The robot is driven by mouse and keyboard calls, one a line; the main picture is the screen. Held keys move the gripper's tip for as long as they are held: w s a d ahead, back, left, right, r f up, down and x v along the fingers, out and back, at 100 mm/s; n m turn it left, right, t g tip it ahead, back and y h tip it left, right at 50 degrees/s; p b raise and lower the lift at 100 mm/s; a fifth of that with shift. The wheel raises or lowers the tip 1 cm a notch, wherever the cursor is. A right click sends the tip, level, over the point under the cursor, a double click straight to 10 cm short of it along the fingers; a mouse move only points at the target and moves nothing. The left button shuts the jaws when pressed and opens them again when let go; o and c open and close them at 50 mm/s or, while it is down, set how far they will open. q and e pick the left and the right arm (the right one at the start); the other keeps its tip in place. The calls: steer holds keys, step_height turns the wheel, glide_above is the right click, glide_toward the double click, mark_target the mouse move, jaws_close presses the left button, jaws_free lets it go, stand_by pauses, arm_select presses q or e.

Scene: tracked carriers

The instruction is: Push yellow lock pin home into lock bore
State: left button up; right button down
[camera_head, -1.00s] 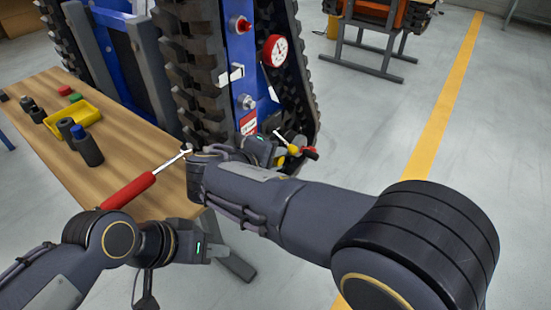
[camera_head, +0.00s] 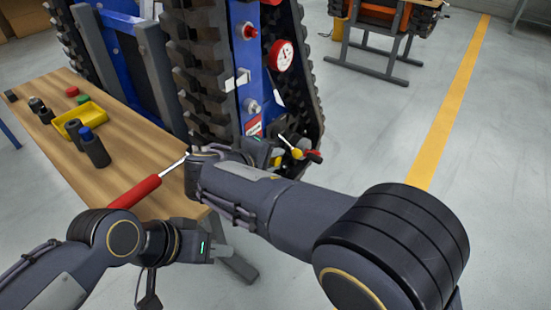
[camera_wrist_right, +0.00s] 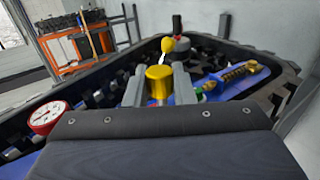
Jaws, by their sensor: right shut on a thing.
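The yellow lock pin (camera_wrist_right: 158,82) shows in the right wrist view as a yellow cylinder. My right gripper (camera_wrist_right: 158,90) is shut on it, one grey finger on each side. In the head view my right gripper (camera_head: 268,152) is low beside the blue side of the tracked carrier (camera_head: 255,80), mostly hidden by its own wrist. The lock bore is hidden, so I cannot tell how deep the pin sits. My left gripper (camera_head: 222,251) is off the bench's near edge, away from the carrier; its fingers are too unclear to read.
A yellow-knobbed lever (camera_wrist_right: 168,45) stands just beyond the pin. A red-rimmed gauge (camera_head: 282,55) is on the carrier. The wooden bench (camera_head: 120,165) holds a yellow tray (camera_head: 90,112), dark cylinders and a red-handled tool (camera_head: 135,192).

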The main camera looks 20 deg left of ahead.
steer(key=shift+w+a+p, duration=0.25)
steer(key=shift+a+p, duration=0.15)
steer(key=shift+a, duration=0.25)
steer(key=shift+w+a+p, duration=0.2)
steer(key=shift+a+p, duration=0.2)
steer(key=shift+a, duration=0.25)
steer(key=shift+w+a+p, duration=0.25)
steer(key=shift+a+p, duration=0.15)
steer(key=shift+a, duration=0.25)
steer(key=c, duration=1.1)
jaws_free()
steer(key=shift+c, duration=0.2)
steer(key=shift+r, duration=0.1)
steer(key=v, duration=0.7)
steer(key=shift+s+r+p, duration=0.1)
steer(key=shift+s+p, duration=0.2)
steer(key=shift+s, duration=0.1)
steer(key=shift+c, duration=0.5)
